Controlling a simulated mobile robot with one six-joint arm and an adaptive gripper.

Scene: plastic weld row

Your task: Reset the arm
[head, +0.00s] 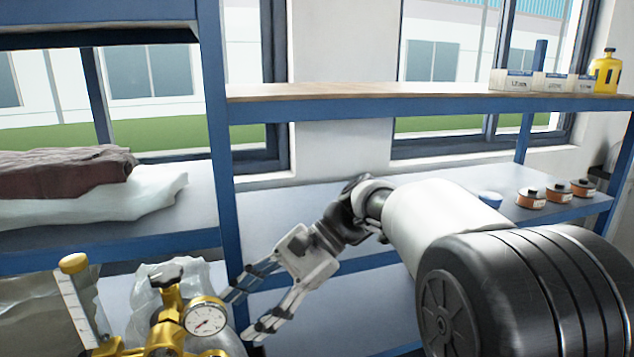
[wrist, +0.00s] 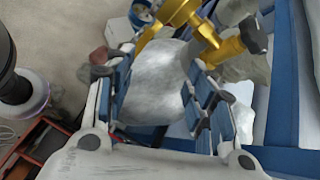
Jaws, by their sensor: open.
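My gripper (head: 250,310) is open, its two fingers spread apart, beside the brass gauge assembly in the head view. In the wrist view my gripper (wrist: 160,110) has nothing clamped between its fingers. A pale plastic-wrapped bundle (wrist: 156,82) shows beyond the gap; I cannot tell how far below it lies. My arm (head: 350,205) reaches from the right across the front of the blue shelving.
A brass regulator with a round gauge (head: 205,317) stands close left of my gripper. A blue shelf upright (head: 219,150) rises behind. Folded cloth (head: 65,175) lies on the left shelf. Orange-and-black spools (head: 531,198), small boxes (head: 552,81) and a yellow bottle (head: 605,72) stand right.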

